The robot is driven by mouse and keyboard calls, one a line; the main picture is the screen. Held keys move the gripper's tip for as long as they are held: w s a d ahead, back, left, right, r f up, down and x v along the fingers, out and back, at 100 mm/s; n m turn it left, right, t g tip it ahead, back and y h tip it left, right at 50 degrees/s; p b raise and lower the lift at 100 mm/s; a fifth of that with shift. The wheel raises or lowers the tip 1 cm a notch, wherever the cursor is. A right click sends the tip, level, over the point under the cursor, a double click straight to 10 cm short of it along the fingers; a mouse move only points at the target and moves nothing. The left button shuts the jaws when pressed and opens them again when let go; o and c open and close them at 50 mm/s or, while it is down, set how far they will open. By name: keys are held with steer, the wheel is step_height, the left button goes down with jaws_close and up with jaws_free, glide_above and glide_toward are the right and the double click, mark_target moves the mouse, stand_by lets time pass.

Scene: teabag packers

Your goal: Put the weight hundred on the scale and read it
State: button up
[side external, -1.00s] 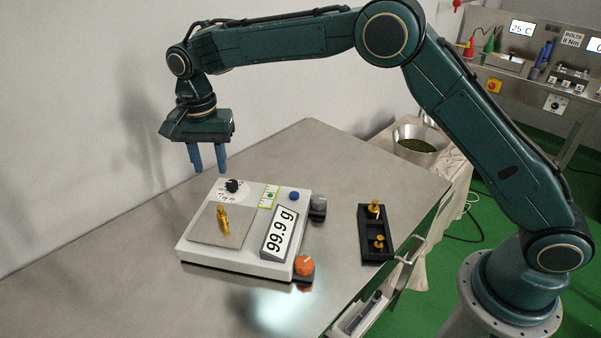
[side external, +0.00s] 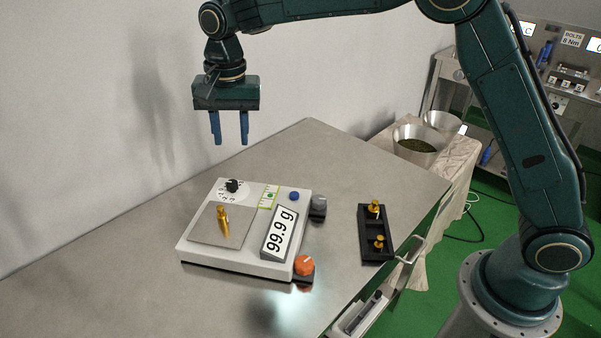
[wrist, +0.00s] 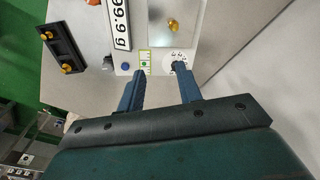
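A brass weight (side external: 223,220) stands on the square metal pan (side external: 206,229) of the white scale (side external: 212,258). The weight also shows on the pan in the wrist view (wrist: 173,25). The scale's display (side external: 279,233) reads 99.9 g. My gripper (side external: 229,142) is open and empty, high above the far side of the table behind the scale. In the wrist view its two blue fingers (wrist: 160,78) are apart with nothing between them. I cannot read a marking on the weight.
A black tray (side external: 375,238) with two brass weights (side external: 375,208) lies right of the scale. Bare table lies left and front. A metal bowl (side external: 418,146) stands beyond the table.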

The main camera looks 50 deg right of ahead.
steer(key=s+d+r+n+t, duration=0.1)
steer(key=s+d+r+n, duration=0.1)
steer(key=s+d+r, duration=0.5)
steer(key=s+d+r+n+t, duration=0.1)
steer(key=s+d+r+n, duration=0.2)
steer(key=s, duration=0.5)
steer(key=s+d+f+n+t, duration=0.1)
steer(key=s+d+f, duration=0.1)
steer(key=s, duration=0.7)
steer(key=s+d+f+n+t, duration=0.1)
steer(key=s+d, duration=0.4)
steer(key=s, duration=0.5)
steer(key=shift+d+f+n+t, duration=0.15)
steer(key=shift+f+n+t, duration=0.25)
steer(key=shift+f+n, duration=0.3)
